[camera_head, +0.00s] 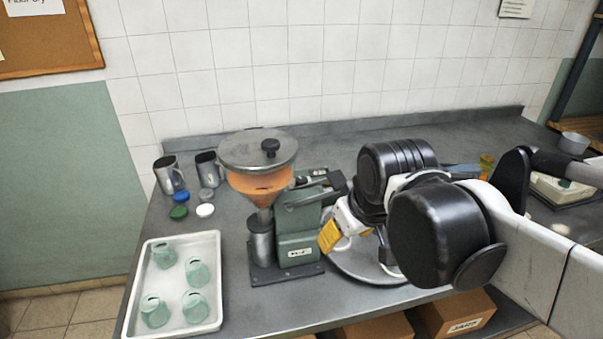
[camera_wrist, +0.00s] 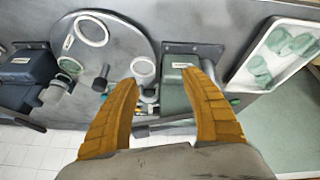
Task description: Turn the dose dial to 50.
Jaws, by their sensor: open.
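The dispenser has a green body (camera_head: 298,232), an orange-filled hopper (camera_head: 262,184) and a dark block with a lever near its top (camera_head: 308,192). Its green body also shows in the wrist view (camera_wrist: 178,98), close to the right finger. I cannot clearly make out the dose dial or its numbers. Small parts sit between my fingers in the wrist view, but they are too small to identify. My gripper (camera_wrist: 160,108) is open with nothing held. In the head view one yellow finger (camera_head: 328,237) shows just right of the green body; my arm hides the rest.
A white tray (camera_head: 212,331) with several green glass jars stands at the left. Metal cups (camera_head: 168,176) and coloured lids (camera_head: 179,212) lie behind it. A round turntable (camera_wrist: 122,27) bears white-rimmed jars beside the dispenser. Another machine (camera_wrist: 25,75) stands beyond it.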

